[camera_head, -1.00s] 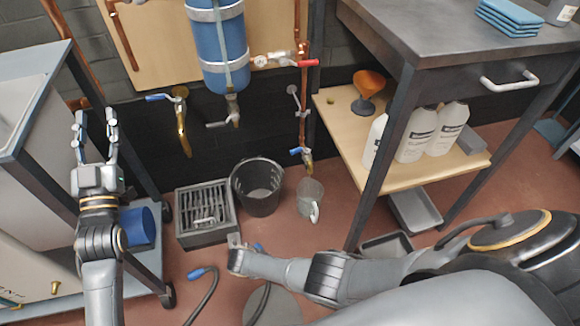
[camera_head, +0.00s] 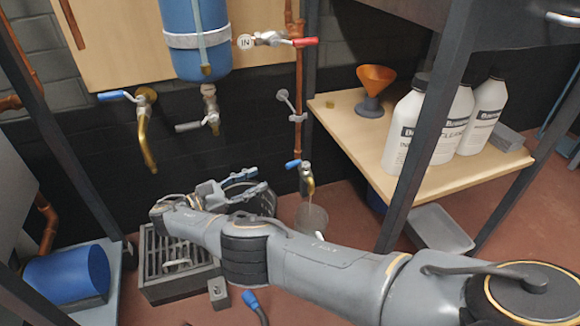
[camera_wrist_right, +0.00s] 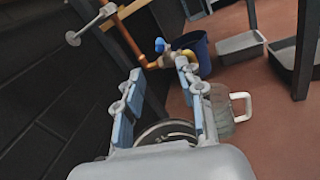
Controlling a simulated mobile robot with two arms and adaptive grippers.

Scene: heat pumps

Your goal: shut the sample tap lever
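The low tap (camera_head: 307,180) with a short blue lever (camera_head: 292,164) hangs at the bottom of a copper pipe, above a clear jug (camera_head: 311,218); I take it as the sample tap. Its lever points left, across the pipe. My right gripper (camera_head: 262,182) is open and empty, just left of the tap, above the black bucket. In the right wrist view the open fingers (camera_wrist_right: 160,78) point towards the tap (camera_wrist_right: 180,56) and its blue lever (camera_wrist_right: 160,45), with a gap between. The jug (camera_wrist_right: 218,108) shows beside the right finger. My left gripper is out of view.
Another brass tap (camera_head: 146,130) with a blue lever, a drain valve (camera_head: 210,115) and a red-levered valve (camera_head: 300,42) are on the left and above. A wooden shelf (camera_head: 335,110) with bottles and a dark table leg (camera_head: 420,150) stand right. A grated drain box (camera_head: 160,285) stands below.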

